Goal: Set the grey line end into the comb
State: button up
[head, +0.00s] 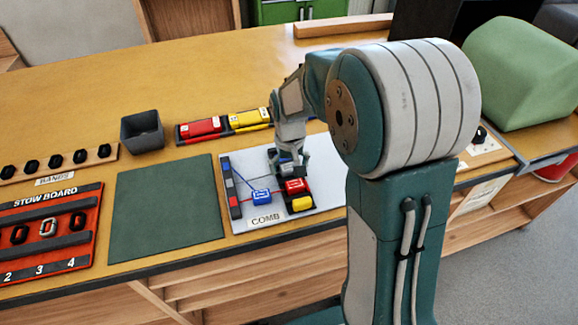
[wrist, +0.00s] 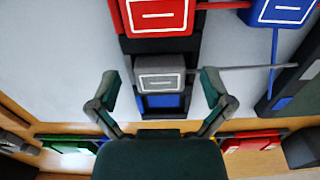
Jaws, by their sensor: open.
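The grey line end (wrist: 160,78) is a small grey block with a white-outlined label. In the wrist view it lies at the black comb row (wrist: 158,46), between a red line end (wrist: 160,15) and a bare blue-marked place (wrist: 165,103). A grey line (wrist: 235,69) runs from it to the right. I cannot tell how deep it sits. My gripper (wrist: 160,88) is open, one finger on each side of the grey end, with visible gaps. In the head view my gripper (head: 289,166) is low over the far right of the white comb board (head: 250,170) and hides the grey end.
A blue line end (head: 261,197) lies mid-board, and a yellow one (head: 302,204) is at the near right. Left are a green mat (head: 165,210), a grey bin (head: 142,131) and the stow board (head: 50,225). A tray with red and yellow blocks (head: 205,127) is behind.

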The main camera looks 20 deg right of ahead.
jog(key=shift+r, duration=0.1)
notch_tip(320, 180, up, 12)
dwell(0.4)
jog(key=s+r+t, duration=0.2)
jog(key=s, duration=0.8)
jog(key=s+r+t, duration=0.2)
jog(key=s+t, duration=0.1)
jog(key=s, duration=0.7)
jog(key=shift+s+t, duration=0.3)
jog(key=shift+s, duration=0.05)
